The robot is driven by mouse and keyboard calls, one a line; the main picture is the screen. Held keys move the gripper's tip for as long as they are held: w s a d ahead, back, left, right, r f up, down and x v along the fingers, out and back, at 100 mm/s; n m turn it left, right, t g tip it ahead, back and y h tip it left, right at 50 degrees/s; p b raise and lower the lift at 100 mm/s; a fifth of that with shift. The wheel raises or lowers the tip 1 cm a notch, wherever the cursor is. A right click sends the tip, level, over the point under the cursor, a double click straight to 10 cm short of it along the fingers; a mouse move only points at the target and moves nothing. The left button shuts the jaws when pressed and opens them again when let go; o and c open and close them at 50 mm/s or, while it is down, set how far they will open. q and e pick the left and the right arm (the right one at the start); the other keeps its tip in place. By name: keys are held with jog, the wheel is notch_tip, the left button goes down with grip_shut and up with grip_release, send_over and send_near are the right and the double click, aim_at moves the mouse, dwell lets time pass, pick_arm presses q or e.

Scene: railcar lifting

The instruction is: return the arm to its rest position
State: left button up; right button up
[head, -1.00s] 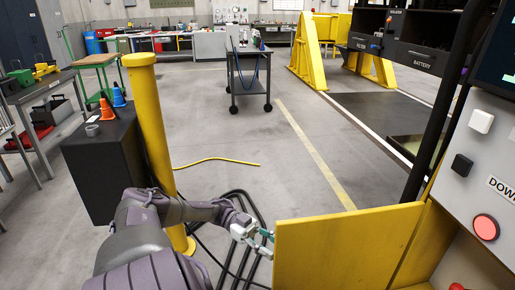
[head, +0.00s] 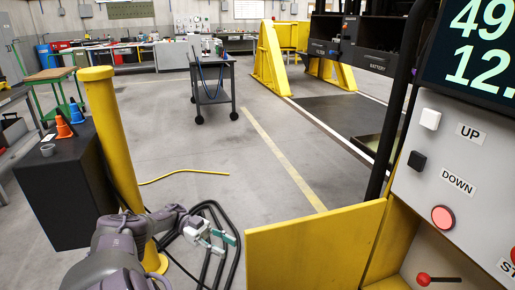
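My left arm comes in from the lower left, in front of the yellow post (head: 112,140). My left gripper (head: 224,243) has teal-tipped fingers that look spread apart with nothing between them. It is just left of the yellow panel (head: 310,246) of the control stand, with black cables (head: 208,272) behind and below it. My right gripper is out of view. The control stand's grey face (head: 455,150) fills the right side, with a white UP button (head: 430,119), a black DOWN button (head: 417,161) and a lit red button (head: 443,217).
A black cabinet (head: 62,190) with small orange and blue cones stands left of the post. A yellow hose (head: 185,173) lies on the floor. A grey cart (head: 213,85) and a yellow lifting frame (head: 268,62) stand farther back. Open floor lies between.

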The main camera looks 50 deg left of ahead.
pick_arm(q)
jog(key=w+d+f+n+t+y+p, duration=0.1)
jog(key=w+d+f+n+t+y, duration=0.15)
jog(key=f, duration=0.35)
jog(key=w+d+f+n+t+y+p, duration=0.1)
jog(key=w+d+f+n+t+y, duration=0.15)
jog(key=f, duration=0.45)
jog(key=s+d+f+n+y+p, duration=0.1)
jog(key=s+d+f+n+y, duration=0.15)
jog(key=f, duration=0.45)
jog(key=s+d+f+n+y, duration=0.1)
jog(key=s+d+f+y, duration=0.1)
jog(key=f+y, duration=0.3)
jog(key=s+d+f+n+y+p, duration=0.1)
jog(key=s+d+f+n+y, duration=0.15)
jog(key=f, duration=0.55)
jog(key=s+d+f+g+y+p, duration=0.1)
jog(key=s+d+f+g, duration=0.4)
jog(key=s+d, duration=0.3)
jog(key=s+d+f+g+y, duration=0.1)
jog(key=s+d+f+g, duration=0.3)
jog(key=s, duration=1.2)
jog(key=d+f, duration=0.2)
jog(key=d, duration=0.2)
jog(key=shift+f+n+g+p, duration=0.15)
jog(key=shift+n+g+p, duration=0.2)
jog(key=shift+n+g, duration=0.05)
jog(key=shift+w, duration=0.1)
